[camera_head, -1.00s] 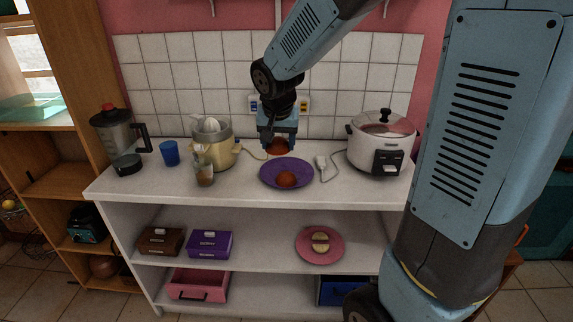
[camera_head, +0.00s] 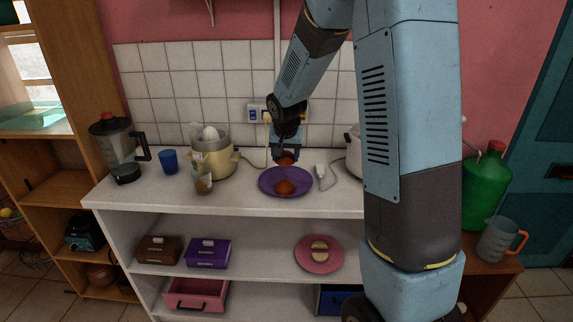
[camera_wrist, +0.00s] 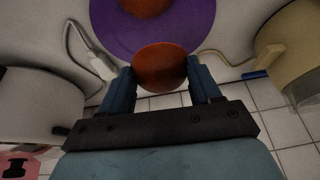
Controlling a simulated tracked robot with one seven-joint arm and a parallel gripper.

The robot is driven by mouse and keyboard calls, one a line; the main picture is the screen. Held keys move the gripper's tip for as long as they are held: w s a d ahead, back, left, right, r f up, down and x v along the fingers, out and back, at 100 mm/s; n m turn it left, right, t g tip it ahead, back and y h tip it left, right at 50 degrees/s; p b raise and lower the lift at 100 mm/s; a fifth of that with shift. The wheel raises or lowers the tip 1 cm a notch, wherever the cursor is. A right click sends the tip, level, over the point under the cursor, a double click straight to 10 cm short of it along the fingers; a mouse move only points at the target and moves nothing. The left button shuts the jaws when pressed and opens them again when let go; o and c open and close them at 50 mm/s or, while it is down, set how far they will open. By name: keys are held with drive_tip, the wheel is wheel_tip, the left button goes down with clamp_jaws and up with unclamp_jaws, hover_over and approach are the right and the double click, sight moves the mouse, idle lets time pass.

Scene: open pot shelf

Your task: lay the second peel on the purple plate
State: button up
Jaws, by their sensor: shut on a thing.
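My gripper (camera_head: 285,149) is shut on a rounded reddish-brown peel (camera_head: 285,158), held above the back part of the purple plate. In the wrist view the held peel (camera_wrist: 160,66) sits between the two blue fingers. The purple plate (camera_head: 267,185) lies on the white worktop. Another reddish-brown peel (camera_head: 285,188) rests on its front part; it also shows at the top edge of the wrist view (camera_wrist: 147,6). I cannot tell how far the held peel is above the plate.
A yellow juicer (camera_head: 214,160) and glass jar (camera_head: 203,180) stand left of the plate. A white plug (camera_head: 322,178) with its cable lies close on the right, near a rice cooker (camera_head: 352,150) partly hidden by my arm. A pink plate (camera_head: 303,258) with yellowish halves is on the shelf below.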

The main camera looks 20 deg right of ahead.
sight(286, 164)
drive_tip(key=shift+w+d+f, duration=0.15)
drive_tip(key=shift+w+f, duration=0.25)
drive_tip(key=shift+f, duration=1.7)
drive_tip(key=shift+f, duration=0.6)
drive_tip(key=o, duration=1)
drive_tip(key=shift+r, duration=0.1)
